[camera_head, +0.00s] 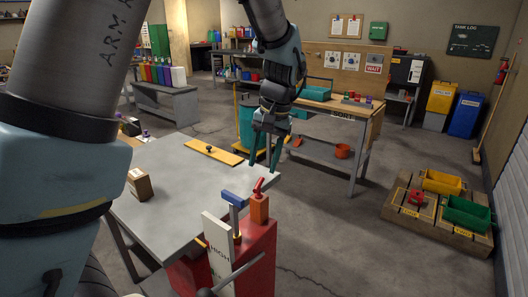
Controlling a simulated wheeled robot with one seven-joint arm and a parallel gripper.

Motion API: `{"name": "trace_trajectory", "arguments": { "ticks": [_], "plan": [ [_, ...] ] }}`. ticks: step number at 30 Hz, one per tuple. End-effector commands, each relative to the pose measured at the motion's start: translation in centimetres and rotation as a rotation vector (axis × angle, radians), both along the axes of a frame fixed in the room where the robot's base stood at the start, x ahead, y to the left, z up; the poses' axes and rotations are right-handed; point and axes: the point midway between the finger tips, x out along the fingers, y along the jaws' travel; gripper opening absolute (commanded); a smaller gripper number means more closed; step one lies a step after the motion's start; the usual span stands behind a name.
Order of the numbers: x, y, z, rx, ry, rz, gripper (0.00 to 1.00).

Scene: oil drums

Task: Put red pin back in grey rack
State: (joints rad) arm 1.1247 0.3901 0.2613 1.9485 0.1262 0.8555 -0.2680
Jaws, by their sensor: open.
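My gripper (262,166) hangs with its teal fingers pointing down near the right edge of a grey table (185,195). The fingers are apart, with nothing visible between them. A small red piece (258,185) stands tilted on an orange block (259,208) on top of a red cabinet (257,262), below the gripper in the picture. I cannot tell whether this piece is the red pin. I cannot pick out a grey rack with certainty.
A blue-topped post (233,200) and a white panel (217,244) rise from the red cabinet. A yellow board (210,152) and brown box (139,184) lie on the table.

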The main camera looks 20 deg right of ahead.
Motion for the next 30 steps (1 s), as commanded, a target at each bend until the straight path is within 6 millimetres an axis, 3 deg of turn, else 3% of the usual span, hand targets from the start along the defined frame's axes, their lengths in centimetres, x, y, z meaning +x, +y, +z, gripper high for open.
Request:
{"name": "trace_trajectory", "arguments": {
  "ticks": [9,15,28,30],
  "plan": [
    [0.7,1.0,-5.4,0.004,0.003,0.001,0.53],
    [1.0,1.4,-7.9,0.002,0.003,0.002,0.53],
    [1.1,1.5,-9.1,-0.001,0.001,0.0,0.53],
    [1.1,1.5,-9.0,-0.001,0.001,0.0,0.48]
  ]
}}
